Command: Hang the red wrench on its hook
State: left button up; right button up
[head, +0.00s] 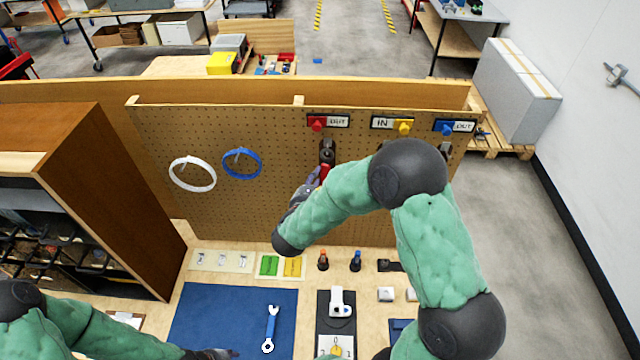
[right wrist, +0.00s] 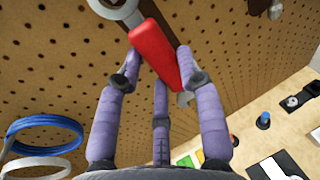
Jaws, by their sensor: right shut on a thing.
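The red wrench (right wrist: 155,55) is in my right gripper (head: 316,180), with its red handle between the purple fingers in the right wrist view. Its metal head is cut off at the top of that view, close to the pegboard (head: 240,210). In the head view only a bit of red shows, just below a dark fitting (head: 327,150) under the red knob (head: 317,123) and its label. I cannot tell whether the wrench touches its hook. My left gripper (head: 208,354) is at the bottom edge, over the mat's front; its fingers are not clear.
A blue and white wrench (head: 270,328) lies on the blue mat (head: 200,310). White and blue rings (head: 192,174) hang left on the pegboard. Yellow and blue knobs (head: 447,128) are to the right. A brown cabinet (head: 110,200) stands at left.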

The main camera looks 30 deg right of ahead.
jog(key=shift+w+d, duration=0.5)
jog(key=shift+w, duration=0.25)
jog(key=shift+w+d+f+b, duration=0.3)
jog(key=shift+w+f+b, duration=0.3)
jog(key=shift+b, duration=0.45)
jog(key=o, duration=1.3)
